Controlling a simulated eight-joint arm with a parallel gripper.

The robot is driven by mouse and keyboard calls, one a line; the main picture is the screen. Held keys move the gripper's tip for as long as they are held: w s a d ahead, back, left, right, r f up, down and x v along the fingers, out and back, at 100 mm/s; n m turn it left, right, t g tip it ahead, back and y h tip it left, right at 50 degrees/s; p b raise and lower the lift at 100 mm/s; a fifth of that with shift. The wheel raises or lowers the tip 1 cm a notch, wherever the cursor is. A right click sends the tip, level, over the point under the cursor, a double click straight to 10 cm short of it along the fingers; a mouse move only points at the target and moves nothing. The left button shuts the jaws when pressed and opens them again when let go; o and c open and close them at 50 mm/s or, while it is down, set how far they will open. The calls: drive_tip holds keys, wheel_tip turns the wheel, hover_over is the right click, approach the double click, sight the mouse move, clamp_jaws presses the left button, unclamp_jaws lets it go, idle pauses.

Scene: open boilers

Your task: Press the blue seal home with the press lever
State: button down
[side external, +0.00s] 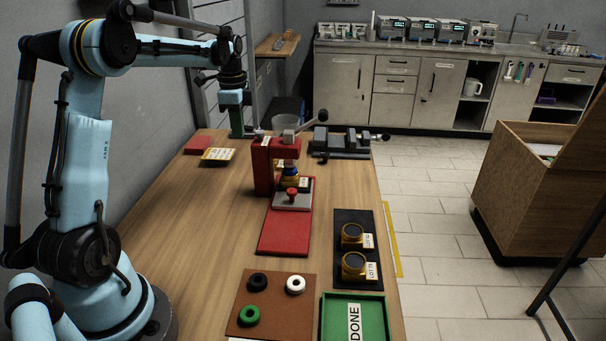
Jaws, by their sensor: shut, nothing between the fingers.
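The red press (263,168) stands on the table near its middle. Its grey press lever (305,127) slants up to the right and ends in a dark round knob. Under the press head, a small blue ring, the blue seal (291,171), shows on a brass-coloured part; how deep it sits is too small to tell. My gripper (238,134) points down, shut and empty, behind and left of the press. It appears apart from the lever.
A dark vise-like tool (343,142) stands right of the lever. Black, white and green rings lie on a brown mat (272,318) in front. A black tray (354,217) holds two brass parts beside a green DONE tray (327,311).

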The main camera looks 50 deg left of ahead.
drive_tip(key=shift+s+a+f, duration=0.1)
drive_tip(key=shift+s+f, duration=0.05)
drive_tip(key=shift+f, duration=0.85)
drive_tip(key=shift+f, duration=0.15)
drive_tip(key=shift+f, duration=0.9)
drive_tip(key=shift+f, duration=0.1)
drive_tip(key=shift+f, duration=0.95)
drive_tip(key=shift+w+d+f, duration=0.1)
drive_tip(key=shift+w+d, duration=0.1)
